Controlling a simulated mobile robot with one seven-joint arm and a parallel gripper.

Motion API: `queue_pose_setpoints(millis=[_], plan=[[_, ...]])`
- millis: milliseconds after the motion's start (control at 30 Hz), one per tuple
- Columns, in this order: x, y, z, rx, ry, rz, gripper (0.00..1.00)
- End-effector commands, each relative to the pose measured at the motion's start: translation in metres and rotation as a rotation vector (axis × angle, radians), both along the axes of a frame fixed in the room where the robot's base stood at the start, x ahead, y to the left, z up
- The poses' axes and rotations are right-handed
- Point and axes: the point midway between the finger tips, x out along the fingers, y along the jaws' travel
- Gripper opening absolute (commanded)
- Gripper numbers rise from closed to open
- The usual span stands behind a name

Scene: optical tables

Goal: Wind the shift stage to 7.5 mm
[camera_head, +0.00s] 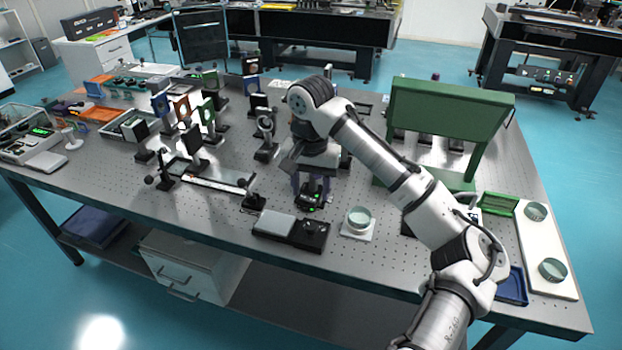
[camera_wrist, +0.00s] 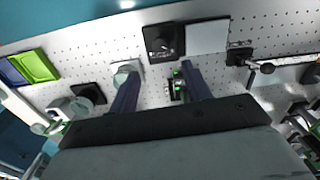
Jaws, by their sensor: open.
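A small dark device with green lights (camera_head: 312,199), which I take to be the shift stage, stands on the perforated optical table (camera_head: 225,215). It also shows in the wrist view (camera_wrist: 177,86), between my finger lines and nearer the right finger. My gripper (camera_head: 311,182) points down over it. In the wrist view, the two dark blue fingers of my gripper (camera_wrist: 160,70) are wide apart with nothing held between them. Any contact with the device cannot be told. Its scale or reading is too small to make out.
A black box with a pale panel (camera_head: 291,229) lies in front of the device. A round pale-green dish (camera_head: 359,219) stands to its right. A rail with mounts (camera_head: 205,181) lies to the left. A green frame (camera_head: 452,112) stands at the back right. Several optic mounts crowd the back left.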

Motion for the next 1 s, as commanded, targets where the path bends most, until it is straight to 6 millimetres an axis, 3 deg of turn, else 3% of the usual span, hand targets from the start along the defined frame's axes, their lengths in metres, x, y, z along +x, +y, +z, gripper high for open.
queue_pose_setpoints(millis=[300,800,867,967,1000], plan=[[0.000,0.000,0.026,0.000,0.000,-0.001,0.49],[0.001,0.003,0.025,0.004,-0.004,0.006,0.49],[0.004,0.018,0.022,0.028,-0.034,0.042,0.49],[0.012,0.065,0.017,0.104,-0.134,0.150,0.49],[0.016,0.092,0.016,0.149,-0.193,0.211,0.49]])
